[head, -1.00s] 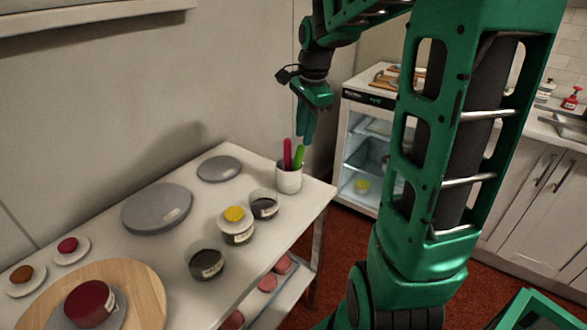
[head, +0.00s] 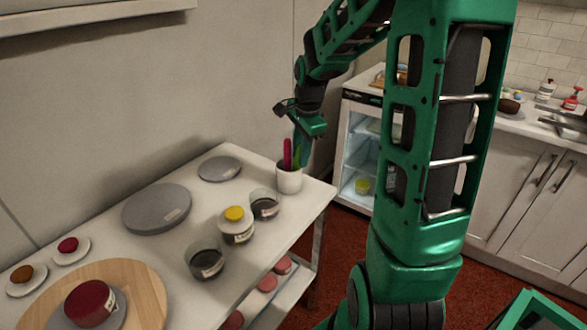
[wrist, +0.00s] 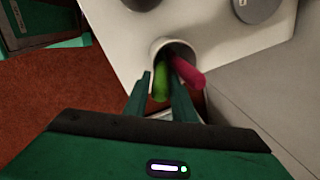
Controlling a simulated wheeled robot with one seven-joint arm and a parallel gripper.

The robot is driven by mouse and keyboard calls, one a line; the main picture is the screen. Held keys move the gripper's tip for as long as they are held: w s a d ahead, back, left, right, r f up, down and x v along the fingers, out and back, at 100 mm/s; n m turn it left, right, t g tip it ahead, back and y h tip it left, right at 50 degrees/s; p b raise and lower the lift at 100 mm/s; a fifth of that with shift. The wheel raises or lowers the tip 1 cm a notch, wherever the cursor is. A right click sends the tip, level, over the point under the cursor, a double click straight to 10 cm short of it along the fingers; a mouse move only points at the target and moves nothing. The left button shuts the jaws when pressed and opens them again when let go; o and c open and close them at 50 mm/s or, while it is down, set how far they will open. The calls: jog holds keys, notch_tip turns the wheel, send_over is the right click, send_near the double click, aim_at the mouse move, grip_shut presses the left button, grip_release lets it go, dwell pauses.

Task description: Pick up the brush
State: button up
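A white cup (head: 289,181) stands at the far right corner of the table, holding a pink handle (head: 287,152) and a green handle (head: 297,157). Which one is the brush I cannot tell; their lower ends are hidden in the cup. My gripper (head: 302,147) points down just above and behind the cup. In the wrist view, its fingers (wrist: 159,78) are apart, with the green handle (wrist: 160,87) between them and the pink handle (wrist: 188,72) outside the right finger. The fingers do not look closed on the green handle.
On the table are grey turntables (head: 157,208), glass jars (head: 205,259), a yellow-topped jar (head: 236,226), small plates and a round wooden board (head: 142,290). A glass-door fridge (head: 355,165) stands behind the table's right end. The wall runs along the table's back.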

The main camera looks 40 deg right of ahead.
grip_shut()
jog(key=shift+r, duration=0.15)
